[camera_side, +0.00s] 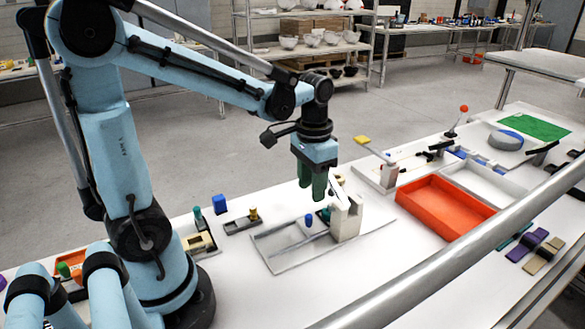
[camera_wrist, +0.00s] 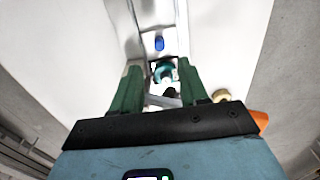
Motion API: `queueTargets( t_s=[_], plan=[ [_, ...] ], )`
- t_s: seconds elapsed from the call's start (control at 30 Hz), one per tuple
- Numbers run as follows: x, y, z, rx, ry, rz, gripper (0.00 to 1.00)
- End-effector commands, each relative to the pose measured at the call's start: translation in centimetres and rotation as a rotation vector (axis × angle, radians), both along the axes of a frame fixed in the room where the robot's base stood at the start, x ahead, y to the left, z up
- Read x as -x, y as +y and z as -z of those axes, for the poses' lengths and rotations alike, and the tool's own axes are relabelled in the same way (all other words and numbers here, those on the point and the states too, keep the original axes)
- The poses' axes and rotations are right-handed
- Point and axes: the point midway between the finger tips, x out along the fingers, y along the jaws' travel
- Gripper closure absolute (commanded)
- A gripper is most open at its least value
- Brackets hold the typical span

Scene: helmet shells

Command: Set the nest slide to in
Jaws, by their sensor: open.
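A small blue knob (camera_side: 308,220) stands inside this frame, and a teal round part (camera_side: 323,213) is beside a white upright block (camera_side: 346,219). In the wrist view my gripper (camera_wrist: 159,67) has the teal part (camera_wrist: 165,74) showing between its fingers, and the blue knob (camera_wrist: 159,43) just beyond. Nothing is visibly held. I cannot tell for sure which part is the nest slide or how it is set.
An orange-red tray (camera_side: 446,207) lies to the right. A yellow-ended lever (camera_side: 362,140) and a red-ball lever (camera_side: 463,109) stand behind it. A blue block (camera_side: 219,204) and small fixtures are at left. A grey rail (camera_side: 440,271) crosses the front.

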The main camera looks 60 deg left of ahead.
Motion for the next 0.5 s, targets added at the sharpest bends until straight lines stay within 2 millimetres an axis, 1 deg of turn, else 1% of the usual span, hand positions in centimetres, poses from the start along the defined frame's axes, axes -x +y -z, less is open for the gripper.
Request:
queueTargets(
  t_s=[0.03,0.2,0.3,0.5],
  plan=[
    [0.0,0.0,-0.8,0.000,0.000,0.000,0.56],
    [0.0,0.0,-2.9,0.000,-0.001,0.000,0.56],
    [0.0,0.0,-3.7,0.000,-0.001,0.000,0.56],
    [0.0,0.0,-4.4,0.000,-0.001,0.000,0.56]
  ],
)
